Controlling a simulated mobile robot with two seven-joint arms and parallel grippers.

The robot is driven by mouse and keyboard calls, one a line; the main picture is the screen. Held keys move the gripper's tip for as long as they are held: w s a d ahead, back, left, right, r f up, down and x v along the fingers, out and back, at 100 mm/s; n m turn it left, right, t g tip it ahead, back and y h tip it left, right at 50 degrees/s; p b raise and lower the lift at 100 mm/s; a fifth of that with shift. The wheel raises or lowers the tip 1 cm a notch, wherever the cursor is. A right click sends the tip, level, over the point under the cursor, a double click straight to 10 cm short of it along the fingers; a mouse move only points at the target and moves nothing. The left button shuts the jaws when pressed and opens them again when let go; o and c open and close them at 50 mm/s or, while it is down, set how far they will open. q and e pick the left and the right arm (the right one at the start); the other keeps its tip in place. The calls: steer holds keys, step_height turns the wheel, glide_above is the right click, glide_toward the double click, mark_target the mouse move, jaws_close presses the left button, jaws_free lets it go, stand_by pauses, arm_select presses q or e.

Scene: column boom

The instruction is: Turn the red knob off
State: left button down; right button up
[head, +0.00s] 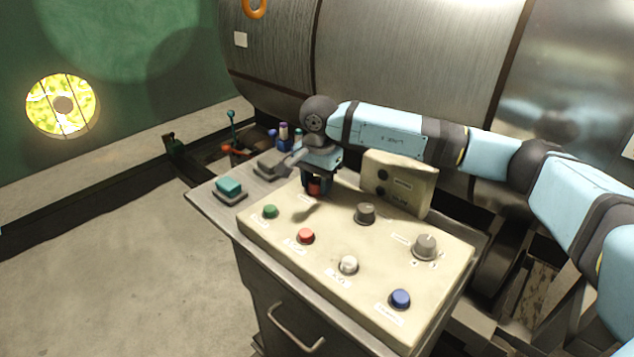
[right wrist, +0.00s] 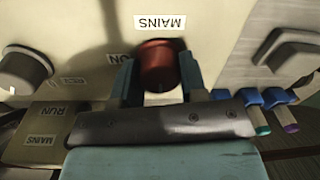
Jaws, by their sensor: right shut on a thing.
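The red knob (right wrist: 160,58) sits on the cream control panel (head: 320,243), by a label reading MAINS upside down in the right wrist view. In the head view the knob (head: 315,188) shows only partly, under my right gripper (head: 317,183). The right gripper's two fingers (right wrist: 158,78) stand on either side of the knob and are shut on it. The gripper points down at the panel's far left corner. The knob's pointer mark cannot be made out. My left gripper is not in view.
The panel also carries a green button (head: 270,211), a red button (head: 305,236), a white button (head: 348,264), a blue button (head: 400,298) and grey knobs (head: 365,213) (head: 425,246). A raised box (head: 400,180) stands behind. Screwdriver-like handles (head: 283,132) stand beyond the gripper.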

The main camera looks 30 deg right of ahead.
mark_target(319, 180)
stand_by(0.3)
steer(key=o, duration=0.9)
arm_select(q)
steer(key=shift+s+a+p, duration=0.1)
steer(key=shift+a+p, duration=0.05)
steer(key=shift+p, duration=0.45)
arm_select(e)
steer(key=r, duration=1.4)
steer(key=shift+s+d, duration=0.15)
steer(key=shift+s, duration=0.05)
